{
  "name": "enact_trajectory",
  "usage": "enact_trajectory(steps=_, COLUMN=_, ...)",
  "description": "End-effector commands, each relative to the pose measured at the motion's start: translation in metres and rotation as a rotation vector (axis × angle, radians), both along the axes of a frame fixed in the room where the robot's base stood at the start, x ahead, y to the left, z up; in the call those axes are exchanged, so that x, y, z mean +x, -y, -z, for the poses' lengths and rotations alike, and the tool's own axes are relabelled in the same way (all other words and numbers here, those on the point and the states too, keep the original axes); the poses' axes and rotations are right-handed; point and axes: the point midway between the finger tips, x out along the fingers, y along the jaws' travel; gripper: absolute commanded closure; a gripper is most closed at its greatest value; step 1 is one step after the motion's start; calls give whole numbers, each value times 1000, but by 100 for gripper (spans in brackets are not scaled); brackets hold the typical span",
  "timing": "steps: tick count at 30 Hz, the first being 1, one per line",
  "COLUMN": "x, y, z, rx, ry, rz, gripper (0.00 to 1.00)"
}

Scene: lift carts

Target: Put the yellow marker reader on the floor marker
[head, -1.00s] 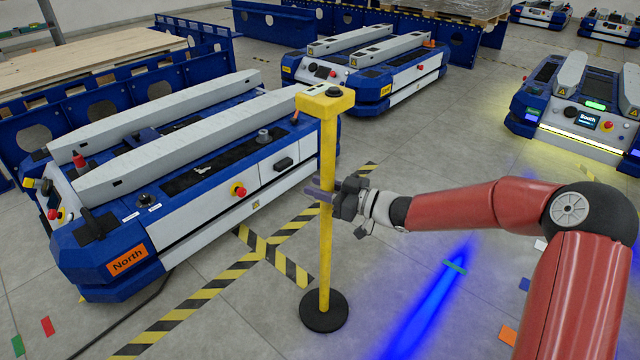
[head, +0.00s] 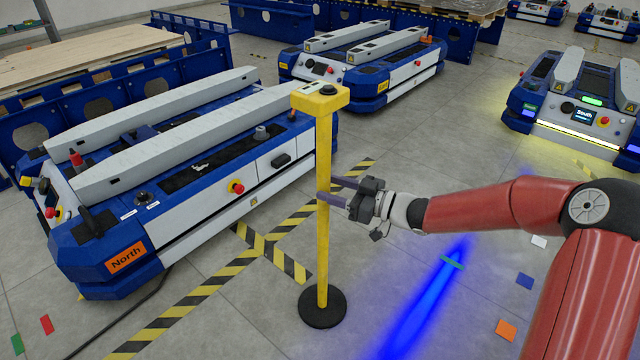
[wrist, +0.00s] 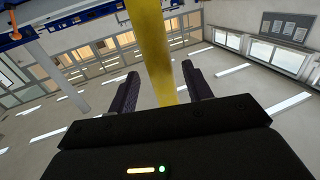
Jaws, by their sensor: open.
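The yellow marker reader (head: 324,225) is a tall post with a boxy yellow head and a round black base. It stands upright on the grey floor. My gripper (head: 332,190) is open at mid-height of the post, coming from the right. In the wrist view the post (wrist: 153,50) shows between the two spread dark fingers, with gaps on both sides. A black-and-yellow striped tape crossing (head: 262,246) lies on the floor to the left of the base. I cannot tell which floor mark is the floor marker; the base may hide part of the floor there.
The blue and white North cart (head: 215,215) stands close on the left. Another cart (head: 365,75) is behind, and the lit South cart (head: 575,120) is at the right. Colored squares, such as an orange one (head: 506,330), lie on the floor. A blue light streak (head: 430,300) crosses free floor.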

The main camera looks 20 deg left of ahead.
Motion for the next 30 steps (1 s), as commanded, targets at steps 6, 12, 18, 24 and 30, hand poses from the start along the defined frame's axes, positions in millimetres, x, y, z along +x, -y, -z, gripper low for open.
enact_trajectory(steps=6, x=-6, y=47, z=-1, rx=-1, ry=-2, rz=3, gripper=50)
enact_trajectory(steps=12, x=-9, y=71, z=0, rx=0, ry=-2, rz=1, gripper=50)
enact_trajectory(steps=18, x=-11, y=76, z=0, rx=0, ry=-1, rz=-1, gripper=50)
enact_trajectory(steps=24, x=-2, y=78, z=-1, rx=-78, ry=14, rz=72, gripper=50)
enact_trajectory(steps=30, x=29, y=117, z=-13, rx=-409, ry=61, rz=432, gripper=50)
